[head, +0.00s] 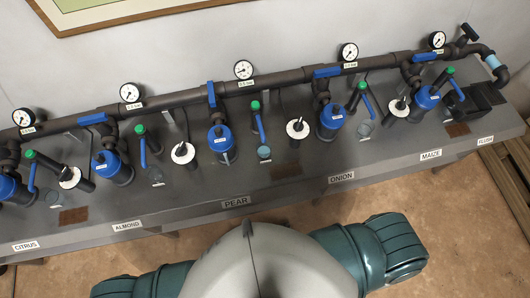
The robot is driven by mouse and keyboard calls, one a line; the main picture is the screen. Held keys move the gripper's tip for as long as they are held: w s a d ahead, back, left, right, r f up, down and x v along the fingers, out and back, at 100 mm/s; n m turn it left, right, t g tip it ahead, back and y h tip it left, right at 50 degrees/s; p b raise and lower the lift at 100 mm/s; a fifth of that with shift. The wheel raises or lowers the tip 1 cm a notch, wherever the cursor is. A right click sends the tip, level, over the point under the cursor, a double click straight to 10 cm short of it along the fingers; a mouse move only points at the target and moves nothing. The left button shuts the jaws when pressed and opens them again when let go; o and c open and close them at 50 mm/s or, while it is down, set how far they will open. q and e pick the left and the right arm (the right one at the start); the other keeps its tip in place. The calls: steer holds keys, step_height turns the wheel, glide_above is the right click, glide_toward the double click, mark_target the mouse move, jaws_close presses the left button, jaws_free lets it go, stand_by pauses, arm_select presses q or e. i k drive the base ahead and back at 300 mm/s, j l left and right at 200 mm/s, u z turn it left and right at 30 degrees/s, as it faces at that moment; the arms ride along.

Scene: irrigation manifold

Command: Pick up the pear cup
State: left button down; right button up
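The PEAR label (236,202) is on the bench's front edge near the middle. Behind it stands a blue canister (221,139) on the pipe. Just right of this canister, a small round bluish cup (264,153) sits on the grey bench top, below a blue-handled, green-knobbed fitting (257,120). By its place, this looks like the pear cup. It is small in the picture, and its contents cannot be told. Neither of my grippers is in view, and nothing is seen touching the cup.
Similar cups show at the almond (157,176) and onion (365,130) stations. A disc-topped fitting (297,129) stands right of the pear cup. A dark pipe (275,77) with gauges runs along the back. A wooden pallet (513,190) lies at the right.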

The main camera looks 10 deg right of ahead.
mark_target(264, 150)
steer(key=z, duration=0.95)
steer(key=k+j+z, duration=0.2)
steer(key=j+z, duration=0.25)
steer(key=k+j+z, duration=0.15)
steer(key=k+z, duration=0.25)
steer(key=k+j+z, duration=0.15)
steer(key=z, duration=0.3)
steer(key=k+j, duration=0.15)
steer(key=k, duration=0.15)
